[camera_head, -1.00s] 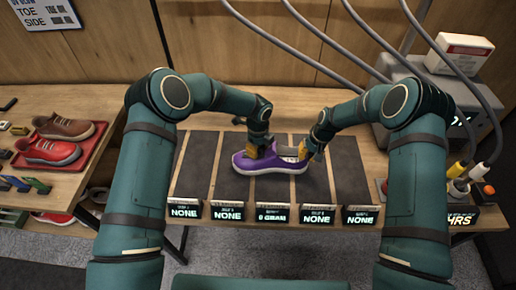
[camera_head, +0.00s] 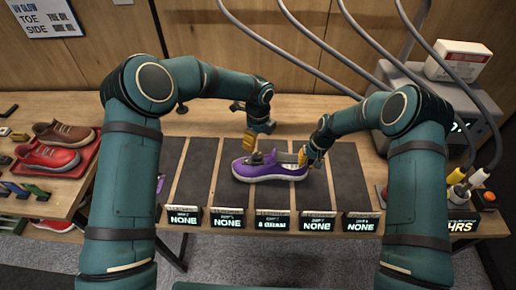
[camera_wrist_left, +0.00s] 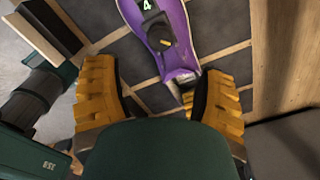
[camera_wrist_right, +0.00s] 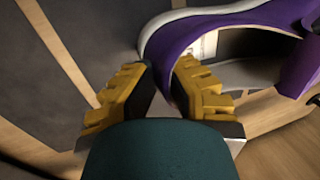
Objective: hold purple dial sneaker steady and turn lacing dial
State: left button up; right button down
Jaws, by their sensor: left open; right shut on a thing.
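The purple sneaker (camera_head: 270,170) with a white sole lies on the middle strip of the dark mat, toe to the left. Its dark lacing dial (camera_head: 257,157) sits on top; in the left wrist view the dial (camera_wrist_left: 157,32) carries a yellow mark and a "4" beside it. My left gripper (camera_head: 260,138) is open and empty, just above and behind the dial, apart from the shoe. My right gripper (camera_head: 306,160) is shut on the heel end of the sneaker; in the right wrist view its yellow fingers pinch the purple collar wall (camera_wrist_right: 172,75).
Several small displays (camera_head: 270,221) line the mat's front edge. A red tray (camera_head: 68,165) with brown and red shoes stands at the left. A grey machine (camera_head: 425,100) with cables stands at the right.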

aim_at(258, 155)
pick_arm(q)
jog(key=shift+r, duration=1.45)
notch_tip(258, 155, down, 12)
jog(key=n, duration=1.4)
jog(key=shift+a+f+n, duration=0.1)
jog(key=shift+n, duration=0.2)
grip_shut()
